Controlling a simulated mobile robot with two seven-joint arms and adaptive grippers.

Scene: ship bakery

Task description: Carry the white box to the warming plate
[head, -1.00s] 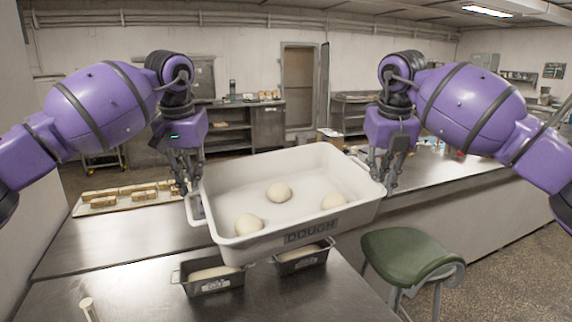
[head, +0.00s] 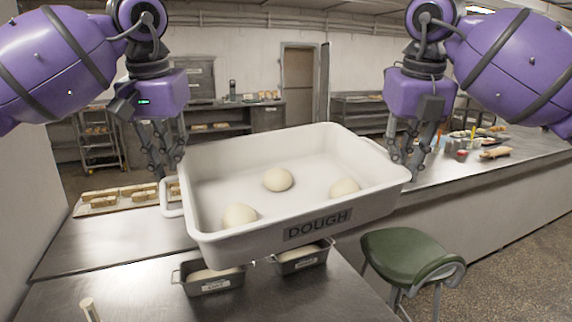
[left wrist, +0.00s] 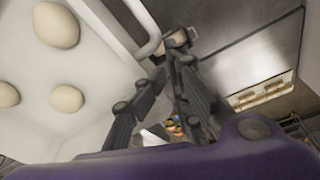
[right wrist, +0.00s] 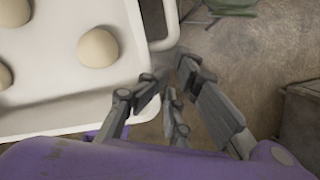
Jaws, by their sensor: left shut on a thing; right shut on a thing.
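The white box (head: 262,239) is a deep tray labelled DOUGH with pale dough balls (head: 278,179) inside. It hangs in the air, slightly tilted in the picture, above the near steel table. My left gripper (head: 165,168) is shut at the handle on the box's left end; the handle (left wrist: 150,38) also shows in the left wrist view. My right gripper (head: 404,158) is shut at the right end, where the right wrist view shows the other handle (right wrist: 169,25). The fingertips are partly hidden or blurred. I cannot make out the warming plate.
Two dark loaf tins (head: 212,283) stand on the near table below the box. A tray of loaves (head: 100,208) lies at the left. A green stool (head: 405,253) stands at the right. The right counter carries a rolling pin (head: 495,152) and small items.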

